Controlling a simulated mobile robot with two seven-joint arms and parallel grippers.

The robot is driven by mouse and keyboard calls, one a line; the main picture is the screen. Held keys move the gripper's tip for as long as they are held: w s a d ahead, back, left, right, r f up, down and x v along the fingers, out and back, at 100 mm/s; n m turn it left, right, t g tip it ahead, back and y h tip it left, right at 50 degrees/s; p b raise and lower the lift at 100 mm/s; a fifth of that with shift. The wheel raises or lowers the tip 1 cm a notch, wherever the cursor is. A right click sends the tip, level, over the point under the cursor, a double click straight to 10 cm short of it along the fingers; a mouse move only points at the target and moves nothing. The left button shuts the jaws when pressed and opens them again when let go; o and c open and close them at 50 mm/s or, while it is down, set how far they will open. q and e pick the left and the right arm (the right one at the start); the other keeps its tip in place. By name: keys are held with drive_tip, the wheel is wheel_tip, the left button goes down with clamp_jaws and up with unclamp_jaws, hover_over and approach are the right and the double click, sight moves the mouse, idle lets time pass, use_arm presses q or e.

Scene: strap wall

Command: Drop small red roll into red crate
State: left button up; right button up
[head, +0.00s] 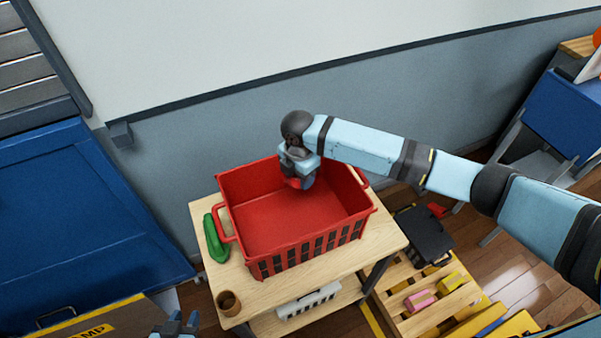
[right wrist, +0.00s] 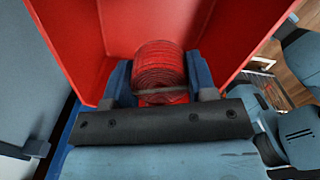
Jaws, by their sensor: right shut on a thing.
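The red crate (head: 265,215) stands on a small wooden table, open at the top, and looks empty inside. My right gripper (head: 298,180) is over the far side of the crate's opening, pointing down. In the right wrist view my right gripper (right wrist: 160,85) is shut on the small red roll (right wrist: 160,65), one finger on each side of it. The crate's red walls (right wrist: 230,35) surround the roll in that view. In the head view the roll (head: 294,183) shows only as a little red under the gripper. My left gripper (head: 175,325) is at the bottom edge, partly cut off; its jaws are unclear.
A pallet (head: 435,300) with pink and yellow things is at right. A wall rises behind the crate.

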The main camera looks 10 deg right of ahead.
wheel_tip(320, 180, down, 5)
drive_tip(key=b, duration=0.4)
drive_tip(key=shift+r, duration=0.1)
drive_tip(key=o, duration=1)
drive_tip(key=shift+r, duration=0.1)
wheel_tip(320, 180, up, 12)
drive_tip(key=shift+r+b, duration=0.1)
drive_tip(key=shift+b, duration=0.85)
drive_tip(key=shift+r, duration=0.7)
